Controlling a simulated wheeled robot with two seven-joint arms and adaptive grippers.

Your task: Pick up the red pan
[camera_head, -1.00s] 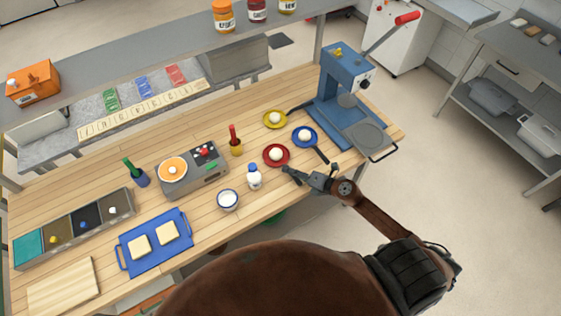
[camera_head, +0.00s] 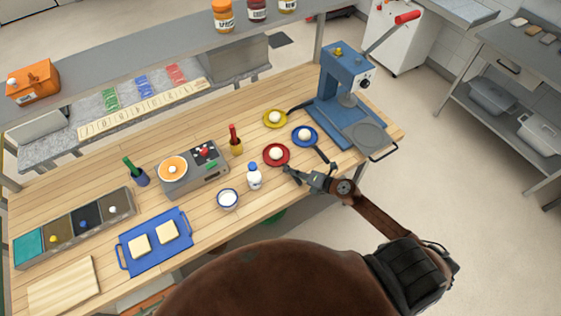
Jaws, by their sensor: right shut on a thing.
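The red pan (camera_head: 268,160) lies on the wooden table, left of the press, with a pale dough ball (camera_head: 276,154) in it. My right gripper (camera_head: 291,171) comes in from the lower right and is at the near right edge of the pan, where its handle would be. It is shut on the pan's handle, which the fingers hide. I cannot tell whether the pan is lifted off the table; it looks level. My left gripper is not in view.
A blue pan (camera_head: 305,137) and a yellow pan (camera_head: 270,120), each with a dough ball, lie close behind. The blue press (camera_head: 343,85) stands to the right.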

